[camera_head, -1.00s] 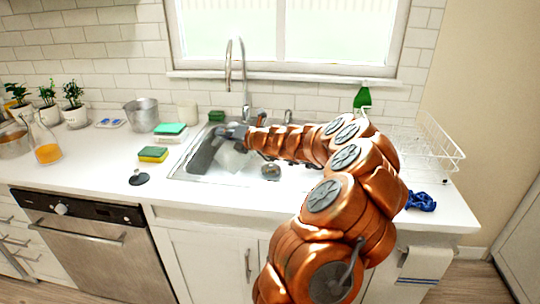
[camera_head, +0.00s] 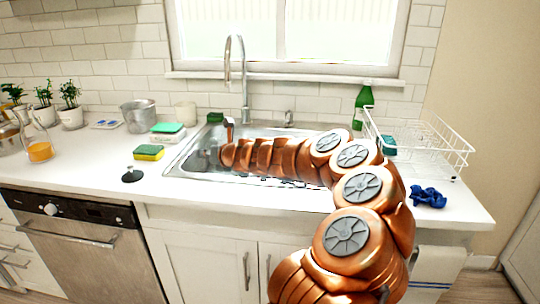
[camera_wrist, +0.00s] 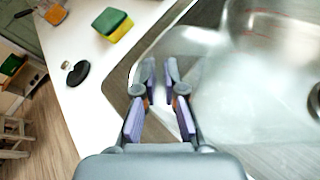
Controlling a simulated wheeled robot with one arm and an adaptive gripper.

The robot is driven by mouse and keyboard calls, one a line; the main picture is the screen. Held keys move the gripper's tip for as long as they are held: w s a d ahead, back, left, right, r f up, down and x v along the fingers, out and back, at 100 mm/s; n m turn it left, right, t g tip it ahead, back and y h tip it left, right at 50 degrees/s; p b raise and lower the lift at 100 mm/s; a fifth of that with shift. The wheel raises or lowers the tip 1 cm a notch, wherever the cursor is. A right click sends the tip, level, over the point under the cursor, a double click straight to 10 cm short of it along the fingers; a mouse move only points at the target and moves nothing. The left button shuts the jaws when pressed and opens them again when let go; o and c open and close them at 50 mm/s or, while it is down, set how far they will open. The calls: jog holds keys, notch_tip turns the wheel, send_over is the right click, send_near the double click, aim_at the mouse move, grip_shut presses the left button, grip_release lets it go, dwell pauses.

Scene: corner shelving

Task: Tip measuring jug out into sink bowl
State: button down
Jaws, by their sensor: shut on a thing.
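My gripper (camera_wrist: 160,78) shows in the wrist view, its purple-padded fingers shut on a clear, see-through measuring jug (camera_wrist: 190,42). The jug is over the near left edge of the metal sink bowl (camera_wrist: 285,70); its exact tilt and contents cannot be made out. In the head view the sink bowl (camera_head: 200,158) is set in the white counter, and my arm reaches across it from the right.
A tall faucet (camera_head: 243,80) stands behind the sink. A yellow-green sponge (camera_head: 149,153) and a black stopper (camera_head: 132,174) lie on the counter to the left. A wire dish rack (camera_head: 440,150), a green bottle (camera_head: 363,105) and a blue cloth (camera_head: 428,197) are on the right.

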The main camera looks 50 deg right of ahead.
jog(key=shift+w+a+r+n, duration=0.1)
jog(key=shift+a+r+n, duration=0.05)
jog(key=shift+a+n, duration=0.2)
jog(key=shift+w+a+r+n+h, duration=0.15)
jog(key=shift+a+r+n+h, duration=0.3)
jog(key=shift+a+r+h, duration=0.15)
jog(key=shift+w+a+r+n+g+h, duration=0.1)
jog(key=shift+a+n+g+h, duration=0.3)
jog(key=shift+n, duration=0.4)
